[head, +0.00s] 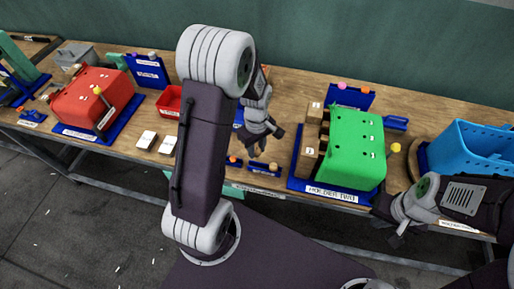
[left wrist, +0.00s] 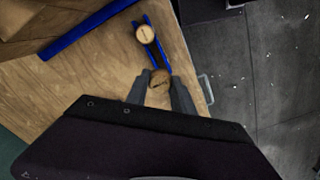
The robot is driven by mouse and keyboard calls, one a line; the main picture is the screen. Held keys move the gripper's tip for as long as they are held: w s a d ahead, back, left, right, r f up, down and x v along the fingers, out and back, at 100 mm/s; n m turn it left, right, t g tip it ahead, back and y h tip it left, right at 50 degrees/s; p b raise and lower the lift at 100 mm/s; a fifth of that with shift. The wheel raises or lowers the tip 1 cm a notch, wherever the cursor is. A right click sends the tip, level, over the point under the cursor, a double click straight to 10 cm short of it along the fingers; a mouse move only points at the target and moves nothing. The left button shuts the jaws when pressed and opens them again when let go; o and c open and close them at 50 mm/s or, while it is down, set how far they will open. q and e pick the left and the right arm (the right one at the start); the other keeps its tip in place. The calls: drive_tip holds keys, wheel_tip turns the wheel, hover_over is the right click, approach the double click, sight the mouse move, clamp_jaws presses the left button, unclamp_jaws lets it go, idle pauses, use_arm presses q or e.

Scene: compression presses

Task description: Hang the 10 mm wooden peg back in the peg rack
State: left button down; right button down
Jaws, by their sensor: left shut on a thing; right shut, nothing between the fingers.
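My left gripper (head: 262,145) is shut on a round wooden peg, whose light end (left wrist: 160,80) shows between the fingers (left wrist: 163,88) in the left wrist view. Small print on the peg's end is too blurred to read. The blue peg rack (left wrist: 157,30) lies just beyond the fingers, with another wooden peg (left wrist: 146,35) in it. The held peg overlaps the rack's near end in that view; I cannot tell whether they touch. In the head view the rack (head: 262,173) is at the table's front edge. My right gripper (head: 398,230) is shut and empty, at the right.
A green press (head: 357,150) on a blue base stands right of the rack, with wooden blocks (head: 307,150) beside it. A red press (head: 90,100) stands at the left. A blue basket (head: 470,148) is at the far right. My left arm hides part of the table.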

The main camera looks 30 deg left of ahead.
use_arm(q)
drive_tip(key=shift+s+a, duration=0.1)
wheel_tip(320, 180, down, 4)
drive_tip(key=b, duration=0.2)
drive_tip(key=shift+r+b, duration=0.15)
drive_tip(key=shift+b, duration=0.15)
drive_tip(key=shift+f+b, duration=1.25)
drive_tip(key=shift+f, duration=0.75)
drive_tip(key=c, duration=1)
unclamp_jaws()
